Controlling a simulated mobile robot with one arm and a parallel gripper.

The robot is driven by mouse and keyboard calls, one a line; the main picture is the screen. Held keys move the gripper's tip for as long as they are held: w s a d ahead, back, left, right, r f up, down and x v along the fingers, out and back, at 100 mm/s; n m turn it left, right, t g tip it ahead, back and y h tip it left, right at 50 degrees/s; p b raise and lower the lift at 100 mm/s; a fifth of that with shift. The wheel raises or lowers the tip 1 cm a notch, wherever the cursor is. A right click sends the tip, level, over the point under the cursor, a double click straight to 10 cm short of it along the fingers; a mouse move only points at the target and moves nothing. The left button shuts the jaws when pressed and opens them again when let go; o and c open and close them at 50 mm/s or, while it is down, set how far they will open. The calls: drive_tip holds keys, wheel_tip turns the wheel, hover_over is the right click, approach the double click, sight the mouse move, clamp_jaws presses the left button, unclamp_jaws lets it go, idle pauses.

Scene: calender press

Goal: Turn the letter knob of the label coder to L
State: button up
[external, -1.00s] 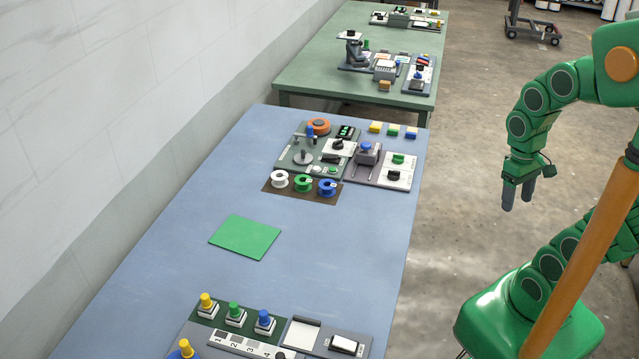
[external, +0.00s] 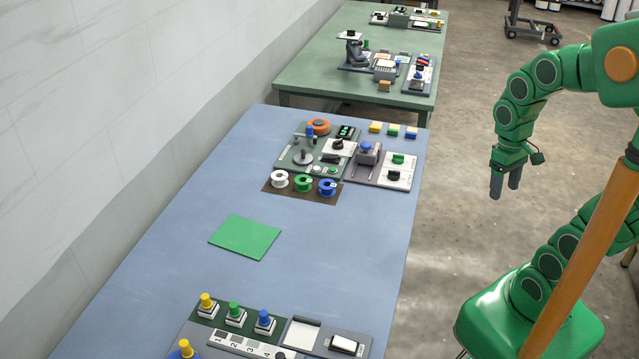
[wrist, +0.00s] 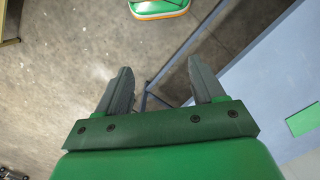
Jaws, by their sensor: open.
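My gripper (external: 505,188) hangs over the floor to the right of the blue table, well apart from everything on it. In the wrist view my gripper (wrist: 158,80) is open, with nothing between its fingers. On the blue table a grey panel has a black knob on a white plate (external: 338,147). Beside it a second panel carries a green knob (external: 398,159) and a black knob (external: 393,176) on white plates. The letters are too small to read, so I cannot tell which is the label coder's letter knob.
The blue table (external: 190,215) bears a green mat (external: 245,237), a row of spools (external: 303,184) and a near station with coloured buttons (external: 235,311). A green table (external: 310,60) with more devices stands behind. The floor between my gripper and the blue table is clear.

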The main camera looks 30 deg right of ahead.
drive_tip(key=w+f+n, duration=0.2)
drive_tip(key=w+n, duration=0.1)
drive_tip(key=w, duration=1.6)
drive_tip(key=n+t, duration=0.2)
drive_tip(key=n, duration=0.3)
hover_over(394, 171)
drive_tip(key=f, duration=0.9)
drive_tip(key=shift+s+d, duration=0.15)
drive_tip(key=shift+s, duration=0.05)
drive_tip(key=shift+w+f, duration=0.2)
drive_tip(key=shift+f, duration=3.8)
drive_tip(key=c, duration=1.1)
drive_tip(key=shift+o, duration=0.2)
